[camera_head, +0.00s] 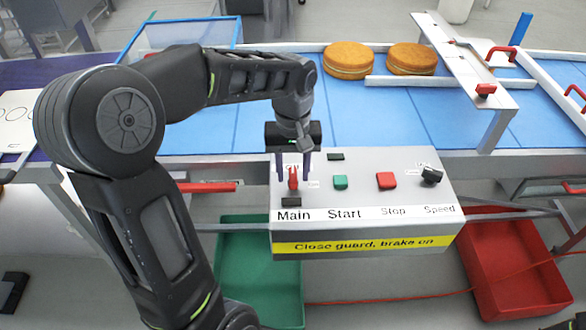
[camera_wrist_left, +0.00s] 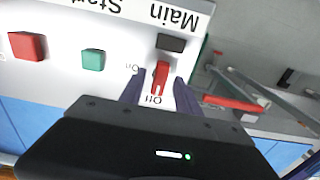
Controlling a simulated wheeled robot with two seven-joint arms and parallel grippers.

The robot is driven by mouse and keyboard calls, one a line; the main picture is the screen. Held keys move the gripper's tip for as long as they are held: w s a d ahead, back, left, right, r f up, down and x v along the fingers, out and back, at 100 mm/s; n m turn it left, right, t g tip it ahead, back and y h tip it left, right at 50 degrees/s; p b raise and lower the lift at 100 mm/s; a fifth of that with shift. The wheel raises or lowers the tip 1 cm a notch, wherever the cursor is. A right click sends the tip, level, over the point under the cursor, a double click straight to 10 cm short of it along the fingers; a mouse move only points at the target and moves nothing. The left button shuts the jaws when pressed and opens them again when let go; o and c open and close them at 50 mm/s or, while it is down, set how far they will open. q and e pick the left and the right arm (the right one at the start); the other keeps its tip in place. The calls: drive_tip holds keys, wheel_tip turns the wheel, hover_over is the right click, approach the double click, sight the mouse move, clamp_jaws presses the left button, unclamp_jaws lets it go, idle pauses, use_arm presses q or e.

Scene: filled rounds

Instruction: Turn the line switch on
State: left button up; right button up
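The line switch is a red lever (camera_head: 293,178) above the word "Main" on the grey control box (camera_head: 360,220). It also shows in the left wrist view (camera_wrist_left: 161,76). Its tip points toward the back of the box, at a small label that is hard to read. Another small label, apparently "On", sits to its right in the head view. My left gripper (camera_head: 293,181) points down over the lever, with one finger on each side. Its fingers (camera_wrist_left: 159,92) are apart, with a visible gap at the lever.
A green Start button (camera_head: 340,182), red Stop button (camera_head: 386,180) and black Speed knob (camera_head: 431,176) share the panel. Behind is a blue conveyor (camera_head: 350,115) with two filled rounds (camera_head: 349,60). A green crate (camera_head: 235,290) and red crate (camera_head: 515,270) stand below.

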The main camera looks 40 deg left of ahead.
use_arm(q)
clamp_jaws()
drive_tip(key=shift+m, duration=0.3)
idle(0.5)
drive_tip(key=m, duration=0.8)
drive_tip(key=shift+m, duration=0.4)
drive_tip(key=m, duration=0.4)
drive_tip(key=shift+m, duration=2.3)
